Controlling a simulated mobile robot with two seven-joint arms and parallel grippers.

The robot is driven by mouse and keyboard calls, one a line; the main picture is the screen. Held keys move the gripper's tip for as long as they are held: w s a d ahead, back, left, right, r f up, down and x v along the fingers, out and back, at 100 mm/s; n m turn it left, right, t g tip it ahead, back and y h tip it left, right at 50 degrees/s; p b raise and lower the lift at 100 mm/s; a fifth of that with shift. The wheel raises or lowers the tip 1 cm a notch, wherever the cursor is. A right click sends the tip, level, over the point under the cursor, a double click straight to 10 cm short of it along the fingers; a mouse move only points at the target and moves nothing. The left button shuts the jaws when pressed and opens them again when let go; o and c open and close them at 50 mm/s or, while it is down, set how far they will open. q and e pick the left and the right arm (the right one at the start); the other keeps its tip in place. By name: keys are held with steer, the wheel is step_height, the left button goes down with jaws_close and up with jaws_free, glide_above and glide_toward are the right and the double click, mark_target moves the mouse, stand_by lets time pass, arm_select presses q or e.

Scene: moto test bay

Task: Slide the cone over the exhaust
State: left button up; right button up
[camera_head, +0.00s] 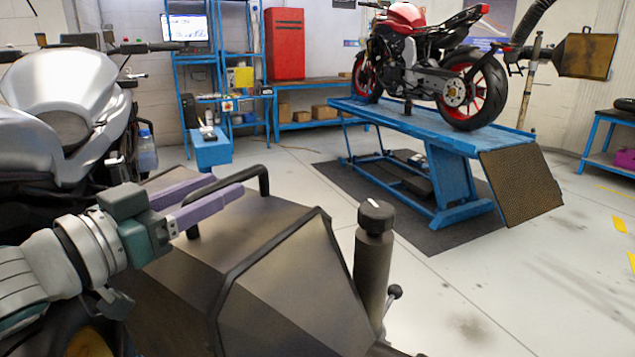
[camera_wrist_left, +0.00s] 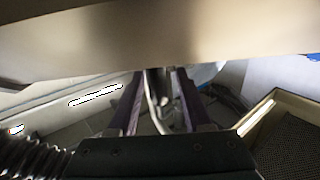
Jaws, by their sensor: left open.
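A large dark brown metal cone (camera_head: 275,285) with flat angled sides fills the lower middle of the head view. A black bar handle (camera_head: 262,180) stands on its top. My left gripper (camera_head: 228,184) is open, with its purple fingers at the handle; I cannot tell if they touch it. In the left wrist view the two purple fingers (camera_wrist_left: 158,74) are apart, with a thin pale bar seen between them. A broad tan surface crosses the top of that view. The exhaust cannot be clearly made out. My right gripper is not in view.
A silver motorcycle (camera_head: 65,95) stands close at the left. A dark post with a knob (camera_head: 373,260) rises right of the cone. A red motorcycle (camera_head: 410,65) stands on a blue lift (camera_head: 440,130). A mesh-faced hood (camera_head: 587,56) hangs at upper right.

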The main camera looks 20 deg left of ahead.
arm_select(q)
jaws_close()
stand_by(0.3)
stand_by(1.1)
